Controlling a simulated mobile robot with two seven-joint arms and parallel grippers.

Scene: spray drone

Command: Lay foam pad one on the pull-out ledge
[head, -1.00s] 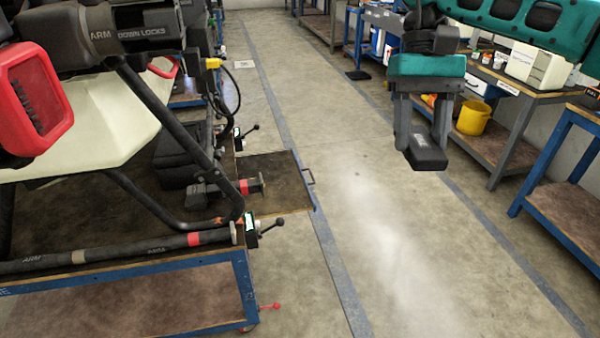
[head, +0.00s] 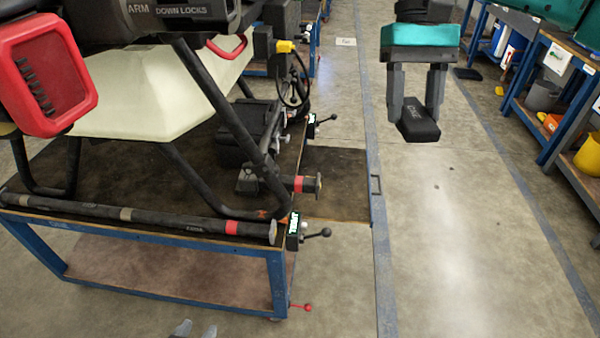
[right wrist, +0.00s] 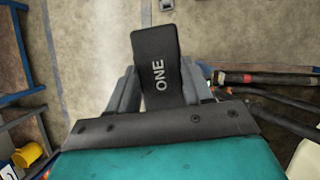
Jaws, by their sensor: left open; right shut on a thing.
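Foam pad one (head: 418,122) is a small black block, tilted in the head view. In the right wrist view the pad (right wrist: 157,65) shows the word ONE. My right gripper (head: 416,106) is shut on it and holds it in the air, right of the ledge in the picture. The pull-out ledge (head: 340,185) is a flat brown board with a blue edge and handle, sticking out from the right side of the drone's table. Its visible top is bare. Only the grey fingertips of my left gripper (head: 193,329) show at the bottom edge; they are apart and empty.
The drone's black legs stand on the blue-framed table (head: 130,236). Black-knobbed levers (head: 318,234) flank the ledge, and a red-banded black tube (head: 305,184) reaches over its near left part. Open floor lies right of the ledge. A workbench with a yellow bucket (head: 590,158) is at right.

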